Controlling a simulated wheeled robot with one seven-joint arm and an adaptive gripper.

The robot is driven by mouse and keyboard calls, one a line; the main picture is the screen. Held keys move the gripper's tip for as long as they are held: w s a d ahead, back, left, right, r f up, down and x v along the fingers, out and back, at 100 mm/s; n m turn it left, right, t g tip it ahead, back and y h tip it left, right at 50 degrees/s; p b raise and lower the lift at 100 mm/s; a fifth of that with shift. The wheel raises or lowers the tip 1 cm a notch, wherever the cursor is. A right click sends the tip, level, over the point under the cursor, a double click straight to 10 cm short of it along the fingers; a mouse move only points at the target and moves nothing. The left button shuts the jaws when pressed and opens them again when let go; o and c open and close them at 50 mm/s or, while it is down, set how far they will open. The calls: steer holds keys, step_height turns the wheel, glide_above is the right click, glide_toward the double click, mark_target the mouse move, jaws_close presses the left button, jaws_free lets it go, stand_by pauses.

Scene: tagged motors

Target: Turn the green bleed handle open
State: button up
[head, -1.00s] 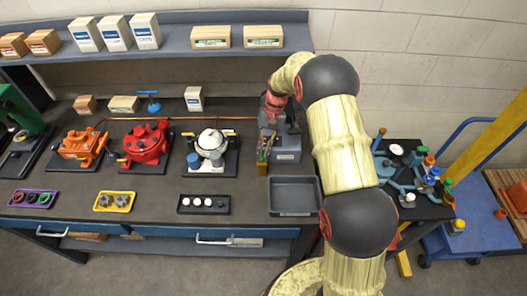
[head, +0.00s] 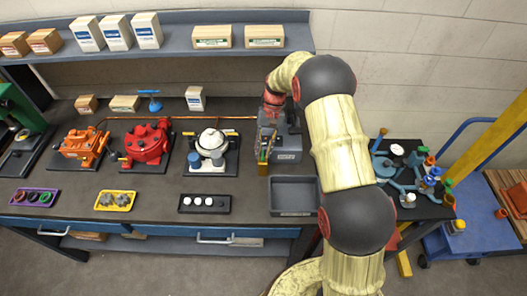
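My gripper (head: 270,118) points down over the back right of the bench, by a grey block (head: 287,149). Its fingers are small and dark, and I cannot tell whether they are open or shut. A narrow holder with orange, yellow and green upright pieces (head: 264,150) stands at the block's left side, just below the gripper. On the separate right stand, a blue pipe assembly (head: 407,183) carries several coloured caps or handles, including a green one (head: 448,183). I cannot tell which green piece is the bleed handle. No contact with a green piece is clear.
A white motor (head: 211,147), a red motor (head: 147,145) and an orange motor (head: 82,146) stand to the left, with a copper pipe (head: 200,118) behind them. An empty grey tray (head: 294,211) lies in front of the block. A shelf (head: 180,45) overhangs the back.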

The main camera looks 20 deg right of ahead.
steer(key=shift+o, duration=0.5)
steer(key=v, duration=1.2)
steer(key=shift+f, duration=0.1)
step_height(320, 180, down, 4)
steer(key=s, duration=0.3)
steer(key=s+a+r+n+t+h+b, duration=0.1)
steer(key=s+r+t+b, duration=0.2)
steer(key=s, duration=0.7)
steer(key=s+a+r+n+t+h+b, duration=0.1)
steer(key=s+a+r+t+b, duration=0.1)
steer(key=s, duration=0.9)
steer(key=s+a+r+n+t+h+b, duration=0.1)
steer(key=s+r+t+b, duration=0.3)
steer(key=s, duration=0.6)
steer(key=shift+s+a+r+b, duration=0.25)
steer(key=shift+r+b, duration=0.65)
steer(key=shift+b, duration=0.5)
